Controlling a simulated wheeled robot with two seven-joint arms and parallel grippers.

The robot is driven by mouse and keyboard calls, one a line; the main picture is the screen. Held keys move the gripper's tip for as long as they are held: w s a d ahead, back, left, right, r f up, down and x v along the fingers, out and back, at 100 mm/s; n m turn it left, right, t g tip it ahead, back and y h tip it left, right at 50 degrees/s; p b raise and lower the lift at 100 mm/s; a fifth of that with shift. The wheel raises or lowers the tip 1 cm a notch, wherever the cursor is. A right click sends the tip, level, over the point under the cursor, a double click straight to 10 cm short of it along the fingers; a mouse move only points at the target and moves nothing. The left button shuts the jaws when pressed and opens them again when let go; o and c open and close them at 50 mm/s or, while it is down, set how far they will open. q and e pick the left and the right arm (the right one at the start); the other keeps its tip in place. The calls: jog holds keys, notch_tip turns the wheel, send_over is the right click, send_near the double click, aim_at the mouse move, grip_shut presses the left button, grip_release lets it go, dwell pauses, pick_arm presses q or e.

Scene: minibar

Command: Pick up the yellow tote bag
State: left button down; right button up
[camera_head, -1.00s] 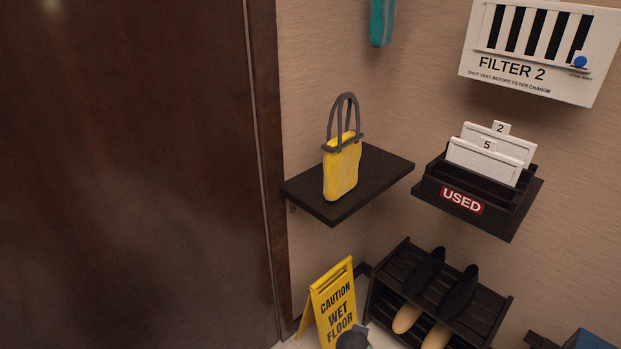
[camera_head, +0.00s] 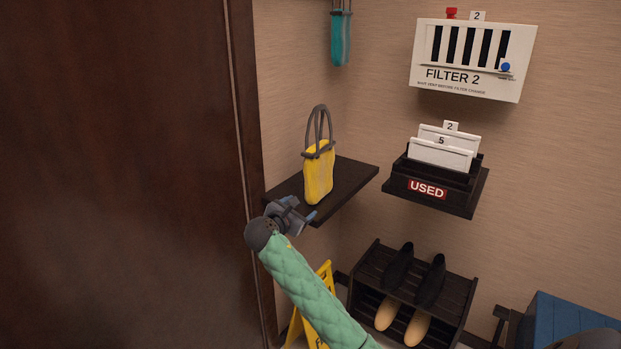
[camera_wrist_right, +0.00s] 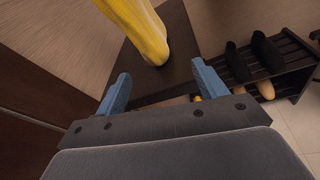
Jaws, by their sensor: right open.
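The yellow tote bag (camera_head: 319,174) stands upright on a dark wall shelf (camera_head: 352,178), its dark grey handles looping up above it. Its lower part also shows in the right wrist view (camera_wrist_right: 141,32), beyond the fingers. My right gripper (camera_head: 296,215) is at the shelf's front edge, just below and in front of the bag. In the right wrist view its blue fingers (camera_wrist_right: 157,88) are spread apart with nothing between them, and they appear apart from the bag. My left gripper does not show.
A teal bag (camera_head: 341,38) hangs on the wall above. A white filter box (camera_head: 470,88) and a black holder marked USED (camera_head: 452,196) with white panels are at right. Below are a shoe rack (camera_head: 455,290) and a yellow floor sign (camera_head: 325,275). A dark door (camera_head: 110,170) fills the left.

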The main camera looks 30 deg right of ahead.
aim_at(305, 168)
jog(key=w+d+r, duration=0.1)
jog(key=r, duration=0.2)
jog(key=w+r+n+h, duration=0.1)
jog(key=r, duration=0.2)
jog(key=w+d+r+n+h, duration=0.1)
jog(key=w+r, duration=0.1)
jog(key=shift+d+r, duration=0.3)
jog(key=shift+r, duration=0.1)
jog(key=shift+w+d+r+g+h, duration=0.15)
jog(key=shift+r+g+h, duration=0.15)
jog(key=shift+r+h, duration=0.1)
jog(key=shift+w+d+r, duration=0.15)
jog(key=shift+w+d, duration=0.1)
jog(key=shift+d, duration=0.2)
jog(key=shift+w+d+p, duration=0.15)
jog(key=shift+d+p, duration=0.15)
jog(key=shift+d, duration=0.05)
jog(key=shift+x, duration=0.75)
pick_arm(q)
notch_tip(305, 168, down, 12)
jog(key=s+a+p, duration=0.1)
jog(key=p, duration=0.1)
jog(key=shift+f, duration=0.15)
pick_arm(e)
jog(key=x, duration=0.4)
jog(key=shift+d+f, duration=0.4)
jog(key=shift+d, duration=0.05)
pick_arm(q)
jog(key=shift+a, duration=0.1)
